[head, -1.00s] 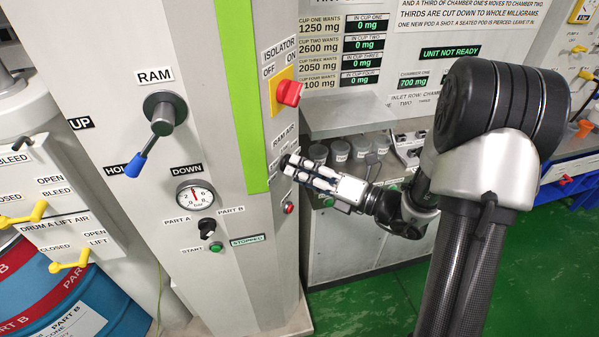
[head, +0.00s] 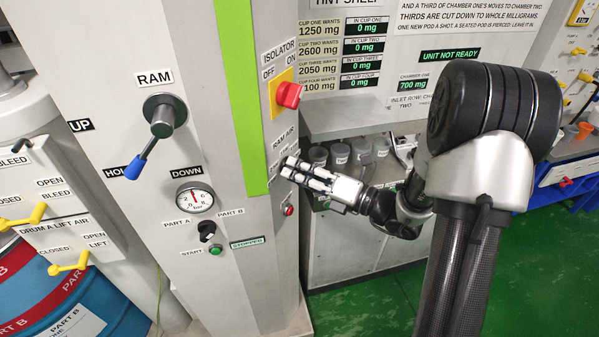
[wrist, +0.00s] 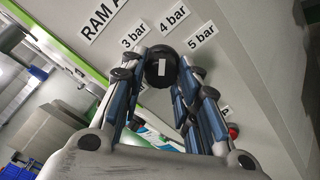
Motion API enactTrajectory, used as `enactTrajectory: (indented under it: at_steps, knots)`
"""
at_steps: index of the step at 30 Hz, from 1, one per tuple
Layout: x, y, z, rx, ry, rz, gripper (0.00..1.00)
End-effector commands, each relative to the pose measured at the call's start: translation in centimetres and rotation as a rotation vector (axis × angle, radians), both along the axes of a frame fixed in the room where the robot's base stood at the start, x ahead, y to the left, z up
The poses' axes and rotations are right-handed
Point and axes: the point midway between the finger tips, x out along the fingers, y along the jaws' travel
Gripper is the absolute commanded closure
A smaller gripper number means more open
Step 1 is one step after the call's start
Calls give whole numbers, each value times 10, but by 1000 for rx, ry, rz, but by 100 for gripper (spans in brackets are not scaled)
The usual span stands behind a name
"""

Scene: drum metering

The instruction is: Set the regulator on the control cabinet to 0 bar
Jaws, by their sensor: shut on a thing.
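The regulator knob (wrist: 160,68) is black with a white mark, on the side of the grey control cabinet (head: 222,110) under the RAM AIR label. The wrist view shows the labels 3 bar, 4 bar and 5 bar around it; others are partly hidden by the fingers. My gripper (wrist: 163,62) is shut on the knob, one finger on each side. In the head view my gripper (head: 290,165) reaches the cabinet's right side and hides the knob. I cannot tell the exact setting from the mark.
A red isolator switch (head: 288,95) on a yellow plate sits just above my gripper, and a red button (head: 288,210) just below. A pressure gauge (head: 195,198) and ram lever (head: 152,140) are on the front. Grey cups (head: 340,153) stand on the shelf behind.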

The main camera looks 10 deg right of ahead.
Motion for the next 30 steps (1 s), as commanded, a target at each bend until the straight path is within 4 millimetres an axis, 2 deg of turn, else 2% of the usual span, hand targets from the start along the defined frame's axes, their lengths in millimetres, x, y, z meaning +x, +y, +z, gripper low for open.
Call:
enactTrajectory:
  at_steps: [14,30]
  knots:
    - [0,0,-1,-60,-58,0,95]
    - [1,-1,-4,-387,-387,0,95]
